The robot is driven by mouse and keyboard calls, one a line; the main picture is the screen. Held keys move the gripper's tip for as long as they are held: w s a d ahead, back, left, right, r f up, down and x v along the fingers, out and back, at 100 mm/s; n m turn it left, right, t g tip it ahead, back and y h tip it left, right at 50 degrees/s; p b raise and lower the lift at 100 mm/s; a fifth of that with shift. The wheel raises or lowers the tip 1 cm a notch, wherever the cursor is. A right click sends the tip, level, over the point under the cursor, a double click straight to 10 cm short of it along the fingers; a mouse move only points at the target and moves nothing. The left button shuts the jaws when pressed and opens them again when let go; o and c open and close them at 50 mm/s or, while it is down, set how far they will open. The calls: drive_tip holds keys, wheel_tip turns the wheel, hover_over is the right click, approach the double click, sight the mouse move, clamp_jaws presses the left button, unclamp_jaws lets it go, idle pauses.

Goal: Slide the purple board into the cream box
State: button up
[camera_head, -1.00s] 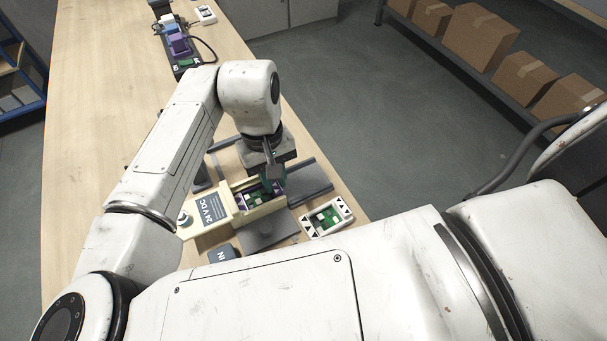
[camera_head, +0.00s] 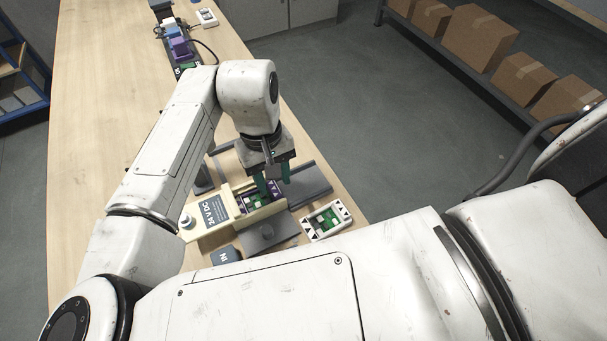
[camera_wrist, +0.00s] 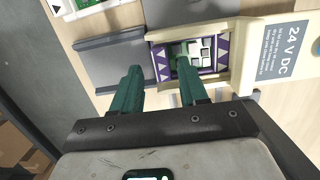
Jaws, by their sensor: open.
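The purple board (camera_wrist: 206,71), with white triangles and a green circuit in its middle, lies between the side walls of the cream box (camera_wrist: 245,55), which carries a "24 V DC" label. In the head view the board (camera_head: 252,202) also shows inside the front part of the cream box (camera_head: 205,214). I cannot tell whether it is seated all the way. My gripper (camera_wrist: 158,68) is open and empty, its two green fingers spread apart just above the board's outer end. In the head view my gripper (camera_head: 274,184) hangs over that end.
A white-framed board (camera_head: 327,220) lies at the table's right edge. Grey rails (camera_head: 308,185) and a dark grey block (camera_head: 268,238) flank the box. A grey "IN" block (camera_head: 224,255) stands in front. Purple and blue parts (camera_head: 180,47) stand at the far end; the wooden table's left is clear.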

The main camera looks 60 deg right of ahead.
drive_tip(key=shift+r+p, duration=2.15)
drive_tip(key=shift+r, duration=0.15)
drive_tip(key=shift+s+f, duration=0.1)
